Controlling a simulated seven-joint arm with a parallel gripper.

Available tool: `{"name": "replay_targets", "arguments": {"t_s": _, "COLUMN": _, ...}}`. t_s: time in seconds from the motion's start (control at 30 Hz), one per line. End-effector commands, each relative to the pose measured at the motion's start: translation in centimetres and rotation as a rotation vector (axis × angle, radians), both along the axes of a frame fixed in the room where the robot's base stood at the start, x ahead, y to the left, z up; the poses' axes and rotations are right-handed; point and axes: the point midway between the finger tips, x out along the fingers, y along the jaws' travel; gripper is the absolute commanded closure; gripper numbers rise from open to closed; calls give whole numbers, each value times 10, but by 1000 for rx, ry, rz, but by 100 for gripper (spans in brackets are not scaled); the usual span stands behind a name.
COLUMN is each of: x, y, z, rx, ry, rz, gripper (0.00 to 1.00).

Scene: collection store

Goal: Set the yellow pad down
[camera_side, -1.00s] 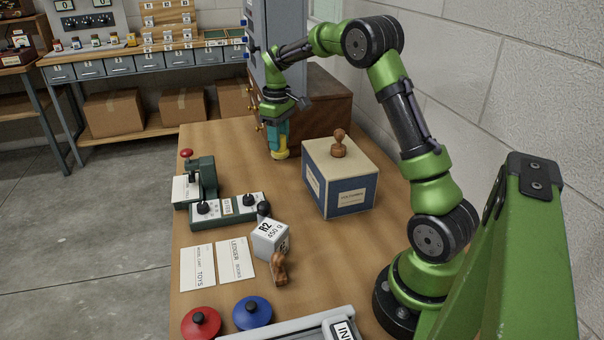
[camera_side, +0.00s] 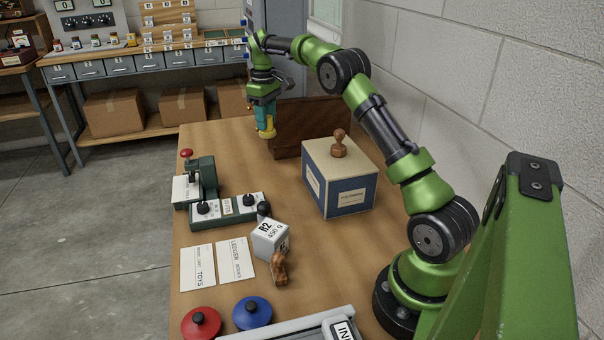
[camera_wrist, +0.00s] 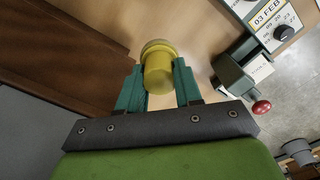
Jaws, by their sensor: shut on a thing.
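The yellow pad (camera_side: 268,133) is a round yellow piece with a wider rim at one end. My gripper (camera_side: 265,120) is shut on it at the far end of the table, to the left of the brown wooden cabinet. In the wrist view the yellow pad (camera_wrist: 158,68) sits between the two teal fingers of my gripper (camera_wrist: 159,85), its rim away from the palm. It appears held above the wooden table (camera_side: 240,150); the exact gap under it cannot be told.
The brown wooden cabinet (camera_side: 305,125) stands close on the right of my gripper. A blue and cream box (camera_side: 340,185) with a wooden stamp (camera_side: 339,142) stands nearer. A green stamping device (camera_side: 203,178) is at the left edge. The tabletop between them is clear.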

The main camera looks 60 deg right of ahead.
Motion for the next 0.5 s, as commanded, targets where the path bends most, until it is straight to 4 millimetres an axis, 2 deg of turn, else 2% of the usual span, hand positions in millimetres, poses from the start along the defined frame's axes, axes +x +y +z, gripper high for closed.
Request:
{"name": "replay_targets", "arguments": {"t_s": 0.03, "x": -1, "y": 0, "z": -16, "rx": 3, "ry": 5, "rz": 0, "gripper": 95}}
{"name": "replay_targets", "arguments": {"t_s": 0.1, "x": -1, "y": 0, "z": -35, "rx": 3, "ry": 4, "rz": 0, "gripper": 95}}
{"name": "replay_targets", "arguments": {"t_s": 0.23, "x": -1, "y": 0, "z": -66, "rx": 2, "ry": 3, "rz": -1, "gripper": 95}}
{"name": "replay_targets", "arguments": {"t_s": 0.33, "x": -1, "y": 0, "z": -82, "rx": 2, "ry": 1, "rz": -2, "gripper": 95}}
{"name": "replay_targets", "arguments": {"t_s": 0.5, "x": 0, "y": 0, "z": -96, "rx": 0, "ry": -1, "rz": -1, "gripper": 95}}
